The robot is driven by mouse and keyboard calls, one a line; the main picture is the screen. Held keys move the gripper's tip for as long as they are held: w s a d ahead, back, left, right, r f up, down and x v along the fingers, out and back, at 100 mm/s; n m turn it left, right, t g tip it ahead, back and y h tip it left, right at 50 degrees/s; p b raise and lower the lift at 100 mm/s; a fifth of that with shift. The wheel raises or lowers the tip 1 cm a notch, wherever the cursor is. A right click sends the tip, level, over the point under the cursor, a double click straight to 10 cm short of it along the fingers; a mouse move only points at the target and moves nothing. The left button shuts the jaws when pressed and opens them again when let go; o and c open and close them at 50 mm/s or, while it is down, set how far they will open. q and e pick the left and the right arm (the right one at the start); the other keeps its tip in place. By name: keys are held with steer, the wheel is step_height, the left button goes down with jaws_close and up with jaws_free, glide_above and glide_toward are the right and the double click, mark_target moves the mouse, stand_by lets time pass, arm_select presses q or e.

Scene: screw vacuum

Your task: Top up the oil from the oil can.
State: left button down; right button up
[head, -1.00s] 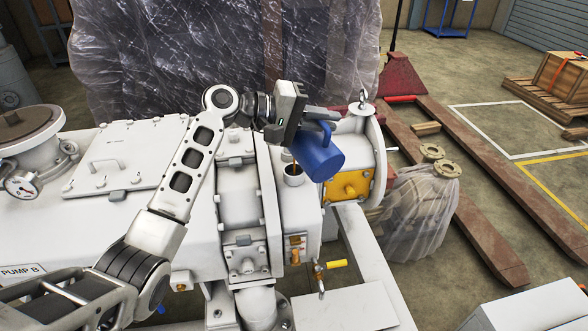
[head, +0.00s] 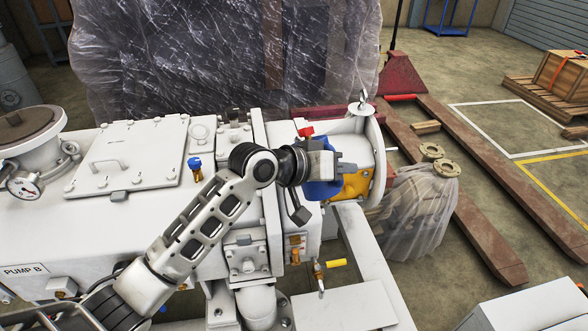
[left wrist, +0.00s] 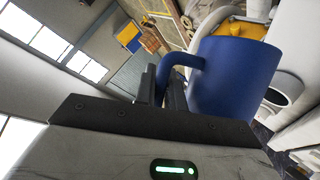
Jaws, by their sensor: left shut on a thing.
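My left gripper (head: 343,169) is over the right end of the white pump (head: 150,225). It is shut on the handle of the blue oil can (head: 320,190). In the head view the gripper and wrist hide most of the can. In the left wrist view the can's blue body (left wrist: 235,75) is large, with its handle between the dark fingers (left wrist: 170,88). I cannot tell the can's exact tilt. The oil filler neck is hidden behind my wrist in the head view. My right gripper is not in view.
A red-topped fitting (head: 305,132) and a blue-topped fitting (head: 195,163) stand on the pump near my arm. A yellow-handled valve (head: 335,263) is below. A plastic-wrapped item (head: 420,205) and a pallet jack (head: 475,205) are at right.

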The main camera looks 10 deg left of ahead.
arm_select(q)
steer(key=s+d+f+m+t+y, duration=0.2)
steer(key=s+d+f+m+t, duration=0.15)
steer(key=f, duration=0.25)
steer(key=shift+m+g, duration=0.35)
steer(key=shift+g, duration=0.1)
steer(key=r+p, duration=0.2)
steer(key=r, duration=0.1)
steer(key=r+p, duration=0.1)
steer(key=p, duration=0.1)
steer(key=shift+w+a+r, duration=0.2)
steer(key=shift+w+r, duration=0.1)
steer(key=shift+r, duration=0.05)
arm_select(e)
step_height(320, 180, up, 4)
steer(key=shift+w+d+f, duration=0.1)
arm_select(q)
steer(key=shift+s, duration=0.1)
